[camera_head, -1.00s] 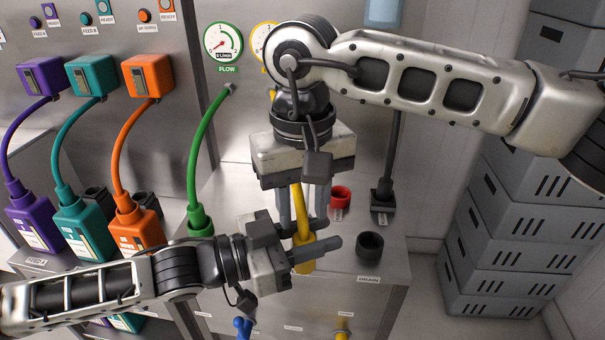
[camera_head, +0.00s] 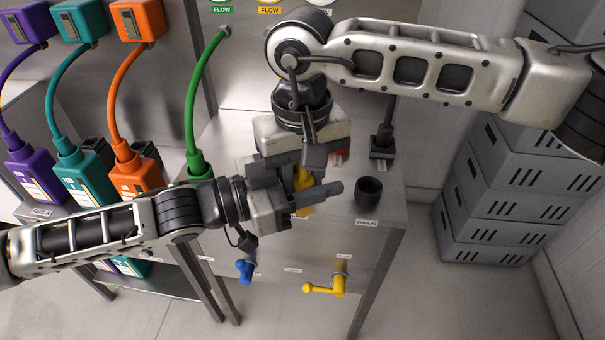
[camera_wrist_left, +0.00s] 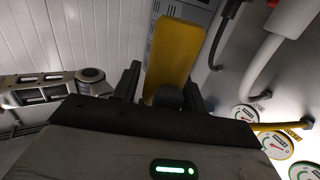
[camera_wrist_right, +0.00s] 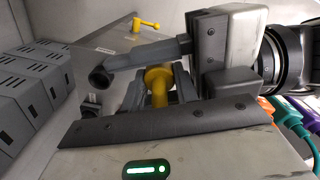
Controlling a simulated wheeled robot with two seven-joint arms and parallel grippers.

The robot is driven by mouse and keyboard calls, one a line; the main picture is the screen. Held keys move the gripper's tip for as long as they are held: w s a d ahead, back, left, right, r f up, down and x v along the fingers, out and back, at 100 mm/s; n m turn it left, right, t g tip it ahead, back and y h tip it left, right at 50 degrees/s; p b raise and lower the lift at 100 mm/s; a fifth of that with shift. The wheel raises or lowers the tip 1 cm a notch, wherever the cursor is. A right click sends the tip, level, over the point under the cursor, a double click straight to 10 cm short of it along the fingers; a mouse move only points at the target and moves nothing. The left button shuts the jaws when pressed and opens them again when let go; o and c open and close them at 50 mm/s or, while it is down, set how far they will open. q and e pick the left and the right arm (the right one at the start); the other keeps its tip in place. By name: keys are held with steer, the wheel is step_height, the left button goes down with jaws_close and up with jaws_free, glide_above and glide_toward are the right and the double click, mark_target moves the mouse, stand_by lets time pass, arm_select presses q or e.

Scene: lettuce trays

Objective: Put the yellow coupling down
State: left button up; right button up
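The yellow coupling (camera_head: 304,206) hangs upright above the grey bench between my two grippers. My left gripper (camera_head: 330,191) reaches in from the left; its fingers lie close on both sides of the yellow body (camera_wrist_left: 170,50) in the left wrist view and appear shut on it. My right gripper (camera_wrist_right: 160,80) points down from above. Its fingers stand on either side of the narrow yellow part and collar of the coupling; whether they press on it I cannot tell. My left gripper crosses the coupling just below and hides part of it.
A dark drain socket (camera_head: 369,190) stands right of the grippers, with a black plug (camera_head: 382,145) behind it. A green hose end (camera_head: 200,165) and orange coupling (camera_head: 138,170) are left. Blue (camera_head: 245,270) and yellow (camera_head: 338,284) valve handles are on the bench front.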

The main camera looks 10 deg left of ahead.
arm_select(q)
steer(key=shift+o, duration=0.6)
